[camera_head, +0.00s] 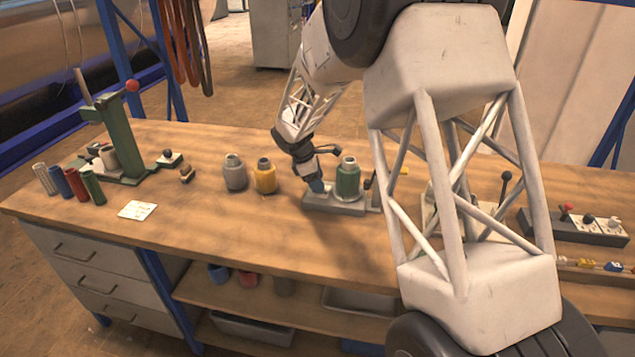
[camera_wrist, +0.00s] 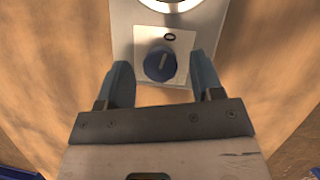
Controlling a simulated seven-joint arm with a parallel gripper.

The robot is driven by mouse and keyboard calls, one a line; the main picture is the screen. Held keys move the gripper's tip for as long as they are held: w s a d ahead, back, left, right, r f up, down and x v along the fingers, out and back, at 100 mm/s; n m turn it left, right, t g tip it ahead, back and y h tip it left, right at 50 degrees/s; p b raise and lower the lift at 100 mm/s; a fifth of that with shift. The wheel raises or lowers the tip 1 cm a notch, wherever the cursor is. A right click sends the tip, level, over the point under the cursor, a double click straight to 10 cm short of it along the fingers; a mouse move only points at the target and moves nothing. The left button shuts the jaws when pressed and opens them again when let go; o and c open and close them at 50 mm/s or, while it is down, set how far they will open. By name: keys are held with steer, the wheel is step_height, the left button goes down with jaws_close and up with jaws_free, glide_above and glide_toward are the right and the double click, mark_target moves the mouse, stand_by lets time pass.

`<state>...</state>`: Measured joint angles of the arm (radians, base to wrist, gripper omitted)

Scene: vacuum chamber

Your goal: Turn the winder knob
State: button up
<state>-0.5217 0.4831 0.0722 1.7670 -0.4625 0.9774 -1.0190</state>
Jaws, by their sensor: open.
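The winder knob (camera_wrist: 160,65) is a dark blue round knob with a light pointer line, set on a white plate marked 0. It sits on the grey winder base (camera_wrist: 122,22), which also shows in the head view (camera_head: 347,209). A green spool (camera_head: 348,180) stands on the base. My gripper (camera_wrist: 162,80) is open, with one finger on each side of the knob and visible gaps between. In the head view my gripper (camera_head: 316,187) points down at the left end of the base, and the knob is mostly hidden there.
A grey spool (camera_head: 235,175) and a yellow spool (camera_head: 265,178) stand left of the base. A green press (camera_head: 118,135) with a red-tipped lever stands at the far left near several coloured tubes. A switch box (camera_head: 575,228) lies at the right. The bench front centre is clear.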

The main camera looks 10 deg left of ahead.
steer(key=shift+d+f, duration=0.1)
steer(key=shift+f, duration=0.2)
steer(key=c, duration=0.9)
